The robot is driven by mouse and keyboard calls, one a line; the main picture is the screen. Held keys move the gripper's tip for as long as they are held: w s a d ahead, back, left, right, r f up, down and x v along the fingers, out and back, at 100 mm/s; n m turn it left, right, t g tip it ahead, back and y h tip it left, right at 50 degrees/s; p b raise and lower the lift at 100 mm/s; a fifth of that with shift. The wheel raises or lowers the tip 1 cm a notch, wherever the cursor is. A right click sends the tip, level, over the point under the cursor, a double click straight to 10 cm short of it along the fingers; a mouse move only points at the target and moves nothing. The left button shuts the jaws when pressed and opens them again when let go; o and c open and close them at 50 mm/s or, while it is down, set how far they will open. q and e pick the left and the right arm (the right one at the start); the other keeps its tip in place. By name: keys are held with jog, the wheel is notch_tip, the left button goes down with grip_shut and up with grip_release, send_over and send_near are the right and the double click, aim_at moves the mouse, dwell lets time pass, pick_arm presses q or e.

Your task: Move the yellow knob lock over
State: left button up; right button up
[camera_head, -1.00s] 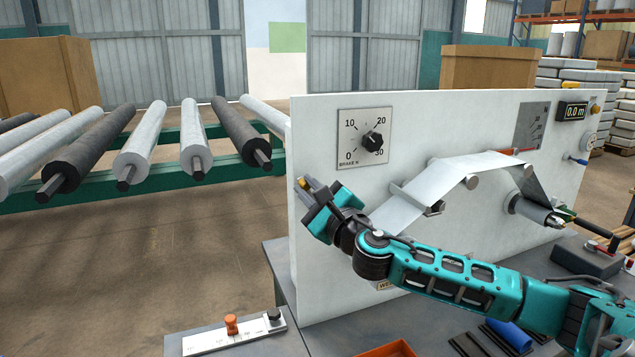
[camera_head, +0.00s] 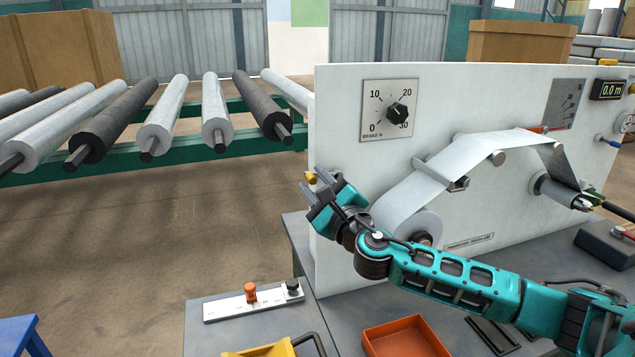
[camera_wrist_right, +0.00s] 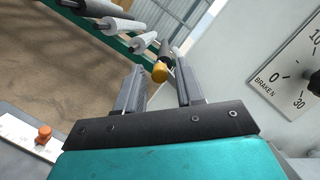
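The yellow knob (camera_head: 311,178) shows at the left edge of the white machine panel, by the fingertips of my right gripper (camera_head: 317,186). In the right wrist view the yellow knob (camera_wrist_right: 160,72) appears in the gap between the two grey fingers, near their tips. The right gripper (camera_wrist_right: 160,78) is open, with clear room on both sides of the knob, and I see no grip on it. What the knob is mounted on is hidden. My left gripper is not in view.
The white panel (camera_head: 340,240) carries a brake dial (camera_head: 397,113) and a paper web (camera_head: 420,185) over rollers. A plate with an orange knob (camera_head: 250,292) lies on the table in front. An orange tray (camera_head: 405,338) is near the front edge. Rolls lie on the green rack (camera_head: 195,152).

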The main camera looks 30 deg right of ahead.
jog(key=shift+o, duration=0.6)
jog(key=shift+s+a, duration=0.1)
jog(key=shift+s, duration=0.2)
jog(key=s, duration=0.2)
jog(key=s+a+p, duration=0.1)
jog(key=s, duration=0.2)
jog(key=shift+s+a, duration=0.1)
jog(key=shift+s, duration=0.05)
